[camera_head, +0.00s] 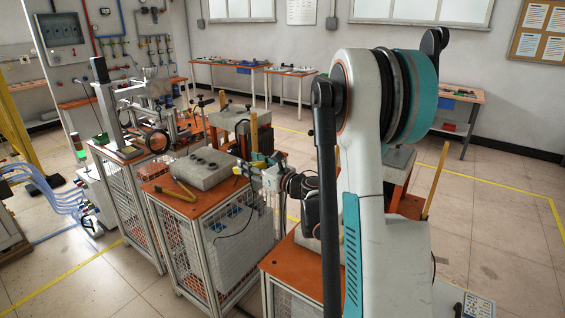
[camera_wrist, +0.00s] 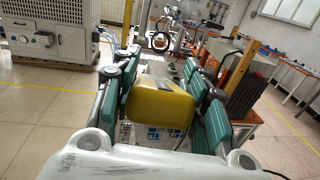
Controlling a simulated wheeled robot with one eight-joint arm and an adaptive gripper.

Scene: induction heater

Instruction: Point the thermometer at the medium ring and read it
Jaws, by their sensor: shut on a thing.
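My gripper (camera_wrist: 160,68) is shut on a yellow, rounded body, which I take to be the thermometer (camera_wrist: 160,104). It sits between the teal finger pads in the wrist view. Its front and any display are not visible. In the head view my gripper (camera_head: 260,165) is beside the grey block on the middle cart, partly behind my arm. A dark ring (camera_head: 158,141) stands upright at the heater on the left cart. It also shows ahead of the thermometer, farther off, in the wrist view (camera_wrist: 160,41). I cannot tell its size class.
A grey block (camera_head: 202,169) and yellow-handled tool (camera_head: 176,188) lie on the middle cart's orange top (camera_head: 163,190). A metal stand (camera_head: 108,105) rises on the left cart. A grey cabinet (camera_wrist: 45,30) stands at left in the wrist view. Open floor (camera_head: 500,220) lies at right.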

